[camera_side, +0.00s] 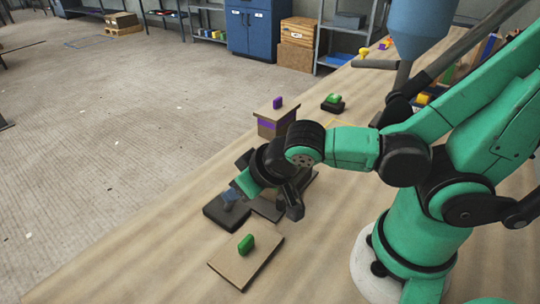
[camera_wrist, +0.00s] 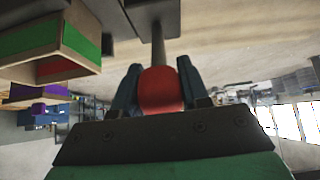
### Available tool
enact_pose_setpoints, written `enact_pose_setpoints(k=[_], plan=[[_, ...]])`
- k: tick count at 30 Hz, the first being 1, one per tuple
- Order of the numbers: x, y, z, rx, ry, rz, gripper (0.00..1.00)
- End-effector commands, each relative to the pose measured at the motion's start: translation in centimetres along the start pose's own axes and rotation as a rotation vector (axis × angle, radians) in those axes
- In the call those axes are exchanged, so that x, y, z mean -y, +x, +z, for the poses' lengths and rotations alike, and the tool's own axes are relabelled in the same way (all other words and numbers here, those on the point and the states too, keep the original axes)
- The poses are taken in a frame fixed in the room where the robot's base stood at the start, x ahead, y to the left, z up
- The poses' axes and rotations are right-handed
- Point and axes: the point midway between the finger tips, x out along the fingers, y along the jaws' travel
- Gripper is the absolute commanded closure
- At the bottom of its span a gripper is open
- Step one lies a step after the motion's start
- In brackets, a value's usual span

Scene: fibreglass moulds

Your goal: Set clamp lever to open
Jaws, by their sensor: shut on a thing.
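The clamp lever shows in the wrist view as a grey rod (camera_wrist: 158,42) ending in a round red knob (camera_wrist: 160,89). My gripper (camera_wrist: 160,92) has one dark finger on each side of the knob and is shut on it. In the side view my gripper (camera_side: 230,197) points down over a dark block (camera_side: 222,217) on the table. The red knob and the rod cannot be made out there. I cannot tell the lever's angle from these frames.
A tan board with a green handle (camera_side: 246,244) lies in front of my gripper. A box with a purple stripe (camera_side: 277,121) and a dark base with a green piece (camera_side: 333,99) stand behind it. The table (camera_side: 130,262) is bare at the front left.

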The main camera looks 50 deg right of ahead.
Motion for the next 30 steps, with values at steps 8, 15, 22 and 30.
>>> enact_pose_setpoints(k=[8, 15, 22, 30], plan=[[0.0, 0.0, 0.1, 0.005, 0.001, 0.000, 0.29], [0.0, -0.1, 0.0, 0.003, 0.000, 0.000, 0.29], [0.1, -0.9, 0.0, 0.003, -0.001, -0.001, 0.29], [0.0, -2.6, 0.1, 0.003, -0.002, 0.000, 0.29]])
